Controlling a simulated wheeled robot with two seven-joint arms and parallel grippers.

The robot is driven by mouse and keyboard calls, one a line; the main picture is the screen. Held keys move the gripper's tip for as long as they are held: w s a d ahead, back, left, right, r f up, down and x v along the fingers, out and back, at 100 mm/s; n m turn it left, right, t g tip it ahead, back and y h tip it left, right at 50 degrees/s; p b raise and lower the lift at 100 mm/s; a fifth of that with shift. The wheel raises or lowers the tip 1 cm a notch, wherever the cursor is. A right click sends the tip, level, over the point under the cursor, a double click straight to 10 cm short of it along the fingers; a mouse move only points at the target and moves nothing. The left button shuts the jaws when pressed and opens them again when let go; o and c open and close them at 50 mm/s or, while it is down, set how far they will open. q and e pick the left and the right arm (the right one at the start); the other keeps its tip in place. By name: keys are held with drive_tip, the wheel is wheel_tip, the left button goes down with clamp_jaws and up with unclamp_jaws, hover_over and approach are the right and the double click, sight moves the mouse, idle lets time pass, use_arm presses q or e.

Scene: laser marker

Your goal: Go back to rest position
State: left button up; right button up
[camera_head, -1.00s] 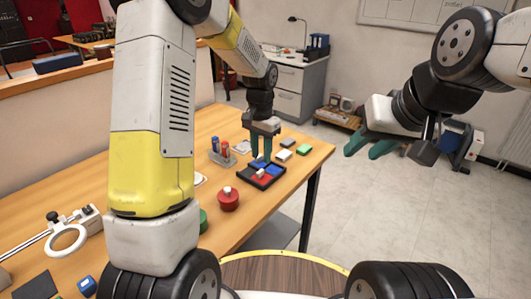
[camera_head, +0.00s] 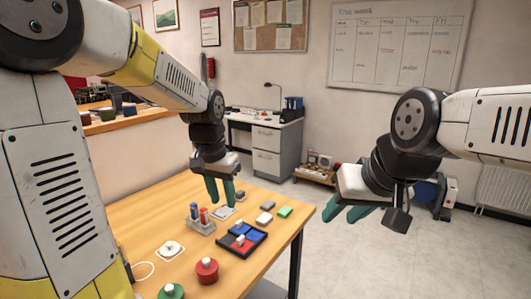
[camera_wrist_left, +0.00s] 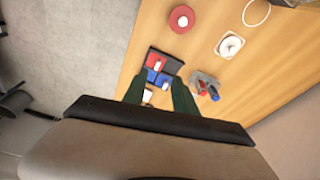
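My left gripper (camera_head: 222,203) hangs above the far part of the wooden table (camera_head: 150,208), fingers pointing down. Its green fingers are apart with nothing between them; they also show in the left wrist view (camera_wrist_left: 160,88). It is above and apart from the table things, behind the black tray (camera_head: 262,238) with red and blue squares. My right gripper (camera_head: 342,219) is off to the right of the table over open floor. Its green fingers are spread, pointing left and down, and it looks empty.
On the table are a holder with red and blue pieces (camera_head: 201,228), a red round container (camera_head: 207,272), a white round piece (camera_head: 170,248), a green block (camera_head: 285,212) and small grey blocks. A desk with drawers (camera_head: 268,140) stands behind.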

use_arm(q)
drive_tip(key=s+a+r+n+t, duration=0.1)
drive_tip(key=s+r+n+t, duration=0.1)
drive_tip(key=s, duration=0.6)
drive_tip(key=s+a+r+n+t+h, duration=0.1)
drive_tip(key=s+r, duration=0.3)
drive_tip(key=s, duration=0.4)
drive_tip(key=shift+a+r+n+t, duration=0.15)
drive_tip(key=shift+a+n+t, duration=0.25)
drive_tip(key=shift+t, duration=0.1)
